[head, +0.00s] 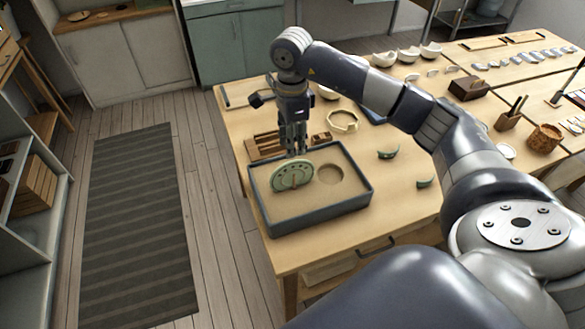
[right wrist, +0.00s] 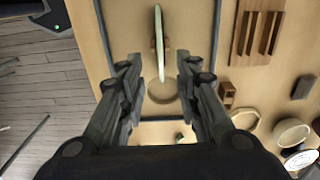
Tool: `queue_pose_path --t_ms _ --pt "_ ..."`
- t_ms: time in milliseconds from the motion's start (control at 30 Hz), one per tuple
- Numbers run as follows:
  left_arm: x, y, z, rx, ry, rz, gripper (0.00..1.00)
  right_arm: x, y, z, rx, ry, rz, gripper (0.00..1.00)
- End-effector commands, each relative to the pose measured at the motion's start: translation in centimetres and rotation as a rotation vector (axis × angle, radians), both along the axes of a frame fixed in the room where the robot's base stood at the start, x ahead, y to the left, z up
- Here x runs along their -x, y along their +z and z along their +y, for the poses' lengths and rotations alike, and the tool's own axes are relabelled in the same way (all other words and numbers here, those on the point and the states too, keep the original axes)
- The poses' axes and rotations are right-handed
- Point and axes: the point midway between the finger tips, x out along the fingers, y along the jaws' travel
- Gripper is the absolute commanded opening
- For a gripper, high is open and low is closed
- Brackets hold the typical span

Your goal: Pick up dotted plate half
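A pale green plate piece (head: 283,179) with a ring of dark dots stands upright on edge in the sand of a grey-rimmed tray (head: 322,213). In the right wrist view the plate piece (right wrist: 159,40) shows edge-on as a thin upright strip. My right gripper (head: 293,152) points down just above its top edge. In the right wrist view my right gripper (right wrist: 160,82) has its fingers spread wide, nothing between them, with the strip lined up with the gap. Whether the fingertips reach past the plate's edge is hard to tell. My left gripper is not in view.
A round hollow (head: 329,174) lies in the sand right of the plate. A slotted wooden rack (head: 265,146) and a pale ring-shaped bowl (head: 342,121) stand behind the tray. Green curved shards (head: 388,153) lie to its right. Open floor with a striped rug (head: 135,220) is at left.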

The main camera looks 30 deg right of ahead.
Motion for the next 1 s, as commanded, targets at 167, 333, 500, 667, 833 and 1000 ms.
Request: queue_pose_path --t_ms 167,333,500,667,833,1000 --pt "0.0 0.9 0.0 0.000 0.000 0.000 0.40 0.1 -2.4 0.1 -0.003 0.001 0.002 0.31" --pt "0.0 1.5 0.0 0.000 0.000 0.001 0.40 0.1 -3.4 0.0 -0.003 0.000 0.002 0.31" --pt "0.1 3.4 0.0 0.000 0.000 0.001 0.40 0.2 -5.5 0.0 -0.005 0.000 0.005 0.31" --pt "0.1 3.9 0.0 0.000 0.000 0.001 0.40 0.1 -7.7 -0.1 -0.005 0.001 0.002 0.31" --pt "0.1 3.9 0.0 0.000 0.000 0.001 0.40 0.0 -8.3 -0.1 -0.005 0.001 -0.002 0.31" --pt "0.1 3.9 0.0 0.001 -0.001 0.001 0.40 0.0 -8.3 -0.1 -0.005 0.001 -0.002 0.20"
